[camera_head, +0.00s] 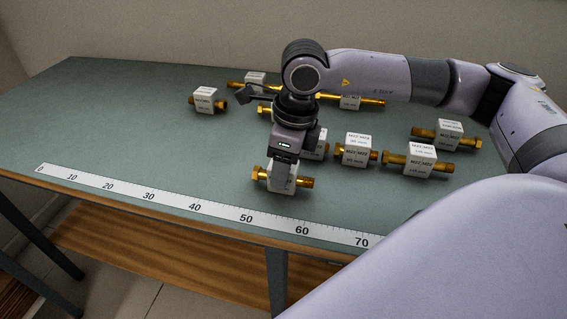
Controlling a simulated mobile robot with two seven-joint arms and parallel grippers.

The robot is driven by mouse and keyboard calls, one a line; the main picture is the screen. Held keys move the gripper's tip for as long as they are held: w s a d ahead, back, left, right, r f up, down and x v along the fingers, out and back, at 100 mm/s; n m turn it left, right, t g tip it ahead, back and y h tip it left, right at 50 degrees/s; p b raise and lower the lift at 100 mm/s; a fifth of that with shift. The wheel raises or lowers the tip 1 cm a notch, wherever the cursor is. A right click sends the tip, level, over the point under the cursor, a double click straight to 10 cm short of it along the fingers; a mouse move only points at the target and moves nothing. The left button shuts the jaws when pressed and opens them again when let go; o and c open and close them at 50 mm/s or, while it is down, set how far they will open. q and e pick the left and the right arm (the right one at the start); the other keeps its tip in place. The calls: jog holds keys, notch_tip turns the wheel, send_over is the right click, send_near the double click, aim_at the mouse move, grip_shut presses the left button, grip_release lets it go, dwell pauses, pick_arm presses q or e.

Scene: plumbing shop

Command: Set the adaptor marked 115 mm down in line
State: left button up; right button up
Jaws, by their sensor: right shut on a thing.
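My right gripper (284,168) points down, shut on an adaptor (282,184) with a white block and brass threaded ends. The adaptor is level, at or just above the green table top, behind the ruler between about the 50 and 60 marks; I cannot tell whether it touches the table. Its label is hidden or unreadable. Other adaptors of the same kind stand behind and right of it: one in the middle (355,150), a longer one at right (408,160), and one behind that (447,134). Their length marks are too small to read surely. My left gripper is not in view.
A white ruler strip (150,196) marked 0 to 70 runs along the table's front edge. A lone adaptor (206,101) stands back left, and several more stand at the back, partly hidden by my right arm. The table's left part (110,130) is clear.

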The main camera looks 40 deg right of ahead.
aim_at(293, 166)
jog(key=shift+f, duration=0.2)
jog(key=o, duration=1.1)
jog(key=shift+r, duration=0.1)
jog(key=shift+o, duration=0.2)
jog(key=shift+r, duration=0.25)
notch_tip(293, 166, up, 12)
jog(key=s+d, duration=0.1)
jog(key=shift+s+f, duration=0.15)
jog(key=shift+s, duration=0.05)
